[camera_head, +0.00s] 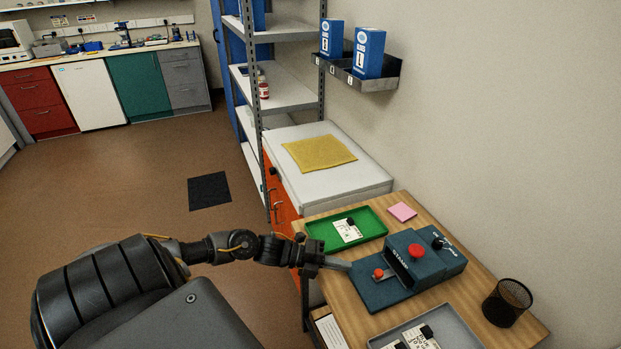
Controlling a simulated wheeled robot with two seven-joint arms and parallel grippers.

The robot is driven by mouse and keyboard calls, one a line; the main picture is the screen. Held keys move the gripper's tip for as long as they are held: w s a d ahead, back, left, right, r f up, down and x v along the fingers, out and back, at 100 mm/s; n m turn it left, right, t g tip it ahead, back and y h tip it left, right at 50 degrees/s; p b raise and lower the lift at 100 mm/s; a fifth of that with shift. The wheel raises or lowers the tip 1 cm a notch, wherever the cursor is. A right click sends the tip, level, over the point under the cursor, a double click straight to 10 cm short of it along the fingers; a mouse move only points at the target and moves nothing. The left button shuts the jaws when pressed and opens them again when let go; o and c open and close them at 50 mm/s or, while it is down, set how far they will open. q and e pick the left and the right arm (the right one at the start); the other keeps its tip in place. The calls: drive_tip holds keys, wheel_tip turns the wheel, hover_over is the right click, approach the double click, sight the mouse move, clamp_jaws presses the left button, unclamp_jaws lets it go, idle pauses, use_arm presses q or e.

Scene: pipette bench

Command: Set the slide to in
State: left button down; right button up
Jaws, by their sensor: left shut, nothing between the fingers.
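A dark teal stamp machine (410,268) stands on the wooden table. Its slide (390,275) shows as a light strip with a red knob (378,273), out on the left side of the machine's opening. A larger red button (417,250) is on top, and a small black knob (438,243) is at the machine's right. My left gripper (345,265) comes in from the left and is shut and empty. Its tips are just left of the red slide knob, with what looks like a small gap between them. My right gripper is not in view.
A green tray (373,220) with a labelled card lies behind the machine, and a grey tray (465,335) is in front. A black mesh cup (507,302) stands at the right. Pink notes (402,212) lie at the back. A wall is close on the right.

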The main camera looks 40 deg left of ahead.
use_arm(q)
drive_tip(key=b+v, duration=0.1)
drive_tip(key=v, duration=0.6)
drive_tip(key=shift+a+f, duration=0.1)
